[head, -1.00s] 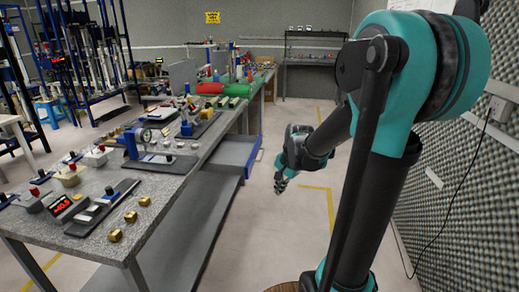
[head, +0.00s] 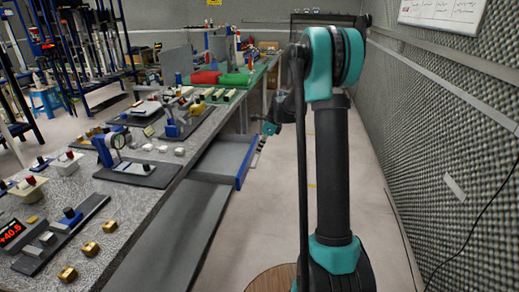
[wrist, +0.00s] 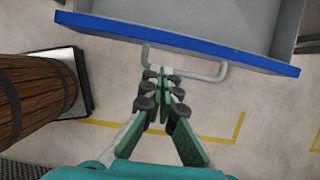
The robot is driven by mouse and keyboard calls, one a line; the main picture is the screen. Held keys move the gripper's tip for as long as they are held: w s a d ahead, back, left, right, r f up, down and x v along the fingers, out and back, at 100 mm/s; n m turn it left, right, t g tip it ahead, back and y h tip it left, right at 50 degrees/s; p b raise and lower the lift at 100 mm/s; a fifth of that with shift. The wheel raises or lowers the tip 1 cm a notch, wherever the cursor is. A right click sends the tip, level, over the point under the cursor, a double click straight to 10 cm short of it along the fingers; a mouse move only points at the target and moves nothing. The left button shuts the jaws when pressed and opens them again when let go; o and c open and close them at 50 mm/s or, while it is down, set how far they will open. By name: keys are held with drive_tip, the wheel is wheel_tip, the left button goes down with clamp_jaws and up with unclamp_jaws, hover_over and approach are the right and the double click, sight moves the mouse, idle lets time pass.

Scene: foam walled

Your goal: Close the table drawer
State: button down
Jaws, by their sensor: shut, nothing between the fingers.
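The table drawer (head: 222,160) stands pulled out from under the long grey table (head: 150,205), with its blue front panel (head: 247,163) facing the aisle. In the wrist view the blue front (wrist: 190,45) runs across the top, with the grey drawer inside (wrist: 220,14) beyond it. A pale bar handle (wrist: 222,72) sticks out from the front. My gripper (wrist: 162,74) is shut and empty, its fingertips at the handle bar; I cannot tell if they touch it. In the head view my gripper (head: 268,128) is beside the drawer's far front end, partly hidden.
Gauges, brass blocks (head: 88,248) and switch boxes cover the tabletop. A wooden barrel (wrist: 30,95) stands left in the wrist view. A foam-covered wall (head: 440,150) bounds the right side. The floor aisle between table and wall is mostly clear.

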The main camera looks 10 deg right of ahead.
drive_tip(key=s+x, duration=0.1)
drive_tip(key=x, duration=0.6)
drive_tip(key=shift+w+f, duration=0.15)
drive_tip(key=shift+w, duration=0.35)
approach(212, 163)
drive_tip(key=x, duration=0.5)
drive_tip(key=shift+s+a, duration=0.15)
drive_tip(key=shift+a, duration=0.05)
drive_tip(key=shift+d, duration=0.1)
